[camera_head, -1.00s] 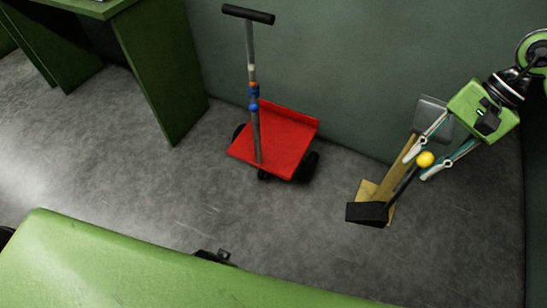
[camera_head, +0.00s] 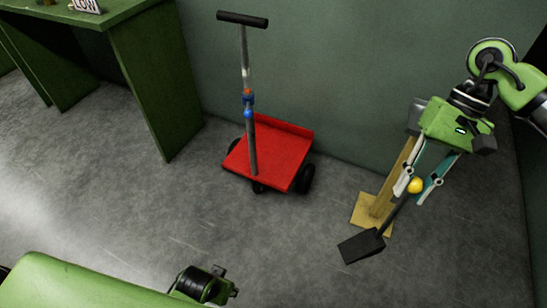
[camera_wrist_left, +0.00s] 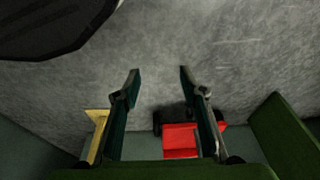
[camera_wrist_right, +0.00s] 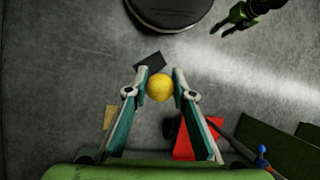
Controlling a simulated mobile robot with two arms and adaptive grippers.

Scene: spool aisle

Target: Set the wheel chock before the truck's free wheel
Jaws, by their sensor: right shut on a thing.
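The wheel chock is a black wedge (camera_head: 361,246) on a dark rod with a yellow ball knob (camera_head: 415,185). My right gripper (camera_head: 413,187) is shut on the knob, and the wedge hangs lower left of it, in front of a yellow post's base. The right wrist view shows the knob (camera_wrist_right: 160,87) between the fingers and the wedge (camera_wrist_right: 150,61) beyond. The red truck (camera_head: 270,153) stands left of the chock, apart from it. Its right wheel (camera_head: 305,179) is clear; its left wheel is mostly hidden. My left gripper (camera_wrist_left: 160,80) is open and empty in the left wrist view.
The yellow post's square base (camera_head: 365,212) stands right of the truck, beneath my right gripper. A green wall (camera_head: 330,80) runs behind. A green table (camera_head: 155,85) is left of the truck. Bare grey floor (camera_head: 270,235) lies in front of the truck.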

